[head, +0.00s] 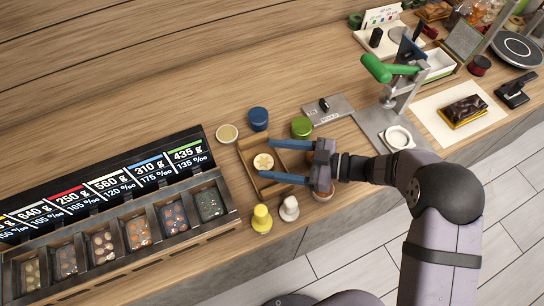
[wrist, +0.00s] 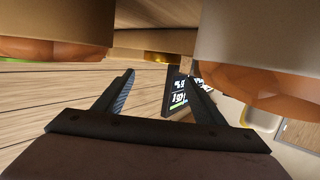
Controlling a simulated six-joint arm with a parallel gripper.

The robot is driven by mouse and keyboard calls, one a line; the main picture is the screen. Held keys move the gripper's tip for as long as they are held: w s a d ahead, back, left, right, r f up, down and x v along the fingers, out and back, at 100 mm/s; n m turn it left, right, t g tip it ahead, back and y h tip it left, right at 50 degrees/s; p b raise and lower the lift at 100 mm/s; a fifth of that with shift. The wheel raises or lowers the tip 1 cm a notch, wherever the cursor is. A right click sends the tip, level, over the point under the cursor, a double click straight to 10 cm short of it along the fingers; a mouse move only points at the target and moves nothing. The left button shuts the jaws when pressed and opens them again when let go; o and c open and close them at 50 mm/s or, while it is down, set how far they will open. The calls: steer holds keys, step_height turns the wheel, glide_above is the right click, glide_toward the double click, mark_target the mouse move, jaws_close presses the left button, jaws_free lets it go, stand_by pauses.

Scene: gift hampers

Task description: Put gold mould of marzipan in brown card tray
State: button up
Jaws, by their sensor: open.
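The brown card tray (head: 246,149) lies on the wooden counter. A round pale piece with a marked top (head: 263,161), which looks like the gold mould of marzipan, sits within the tray's outline. My gripper (head: 263,160) reaches in from the right with its two blue fingers open, one on each side of this piece. In the wrist view the fingers are apart with nothing clamped between them. A small gold edge (wrist: 170,57) shows beyond the fingertips. Whether the piece rests fully on the tray floor is hard to tell.
A cream-topped round tin (head: 228,133), a blue jar (head: 258,118) and a green jar (head: 302,127) stand behind the tray. A yellow bottle (head: 261,218) and a white one (head: 289,208) stand in front. A rack of compartments (head: 120,225) is at left.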

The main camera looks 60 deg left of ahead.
steer(key=b+v, duration=0.3)
steer(key=v, duration=0.8)
steer(key=shift+w+a, duration=0.1)
